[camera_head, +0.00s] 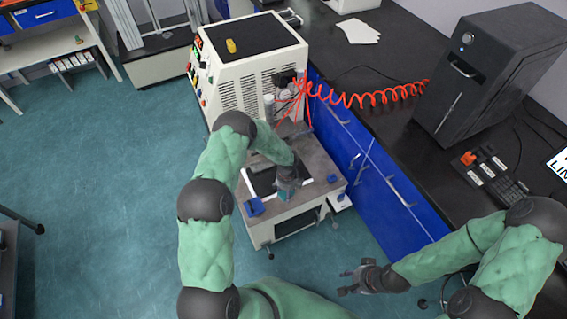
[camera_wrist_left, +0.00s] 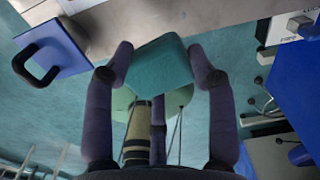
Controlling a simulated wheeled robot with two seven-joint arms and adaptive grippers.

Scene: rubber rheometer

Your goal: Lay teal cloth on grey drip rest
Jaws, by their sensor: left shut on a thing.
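The teal cloth (camera_wrist_left: 162,68) shows in the left wrist view as a folded, block-like piece between my left fingers. My left gripper (camera_wrist_left: 165,75) is shut on it. In the head view my left gripper (camera_head: 287,193) is over the front part of the machine's grey table (camera_head: 312,160), and only a little teal shows at its fingers. My right gripper (camera_head: 357,280) is open and empty, low in front of the blue cabinets. I cannot pick out the grey drip rest for certain; the arm hides part of the table.
The rheometer (camera_head: 252,75) stands behind the table. Blue handled parts (camera_head: 253,207) and (camera_head: 333,179) sit at the table's front corners. A red coiled hose (camera_head: 365,97) runs to the black bench (camera_head: 400,145) at right, with a dark computer tower (camera_head: 490,75).

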